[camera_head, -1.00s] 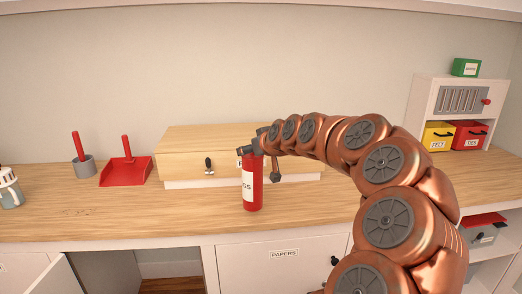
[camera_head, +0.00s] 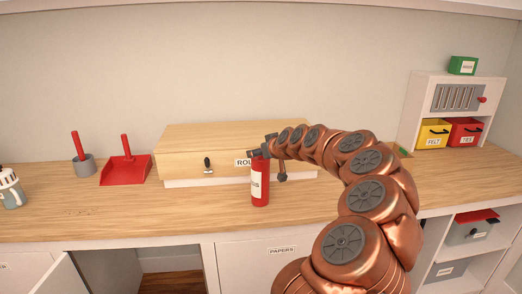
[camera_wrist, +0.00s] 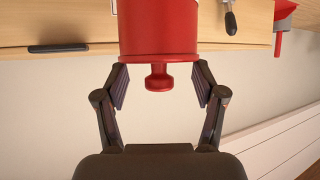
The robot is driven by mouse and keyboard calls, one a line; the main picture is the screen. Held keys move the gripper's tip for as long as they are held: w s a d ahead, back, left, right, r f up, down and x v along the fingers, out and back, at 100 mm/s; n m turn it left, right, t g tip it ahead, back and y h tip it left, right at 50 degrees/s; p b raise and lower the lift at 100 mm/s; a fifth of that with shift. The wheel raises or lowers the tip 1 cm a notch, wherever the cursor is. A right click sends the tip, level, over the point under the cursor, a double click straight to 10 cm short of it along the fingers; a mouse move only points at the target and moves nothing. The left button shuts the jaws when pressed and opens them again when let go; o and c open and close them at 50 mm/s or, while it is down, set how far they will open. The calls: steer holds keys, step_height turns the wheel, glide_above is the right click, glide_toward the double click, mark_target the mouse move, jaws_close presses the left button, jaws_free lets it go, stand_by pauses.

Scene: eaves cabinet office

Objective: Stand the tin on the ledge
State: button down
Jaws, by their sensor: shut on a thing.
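The tin (camera_head: 260,185) is a red cylinder with a white, partly readable label. It is upright in front of the wooden drawer box. My gripper (camera_head: 262,153) is shut on its upper end. In the wrist view the tin (camera_wrist: 159,32) shows its red end and small knob between my gripper's fingers (camera_wrist: 160,86). Whether its base touches the worktop I cannot tell. I cannot tell for sure which surface is the ledge; the drawer box's flat top (camera_head: 215,136) is bare.
A red dustpan (camera_head: 125,172) and grey pot (camera_head: 84,165) stand left of the drawer box. A white cabinet (camera_head: 417,112) with yellow and red bins stands right. An open cupboard door (camera_head: 65,275) is below left.

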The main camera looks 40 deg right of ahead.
steer(key=shift+f, duration=0.2)
steer(key=shift+c, duration=0.4)
jaws_free()
steer(key=shift+s, duration=0.15)
steer(key=b+v, duration=0.3)
steer(key=v, duration=0.8)
steer(key=shift+s+r+b, duration=0.25)
steer(key=shift+s+b, duration=0.1)
steer(key=shift+b, duration=0.05)
steer(key=shift+a, duration=0.1)
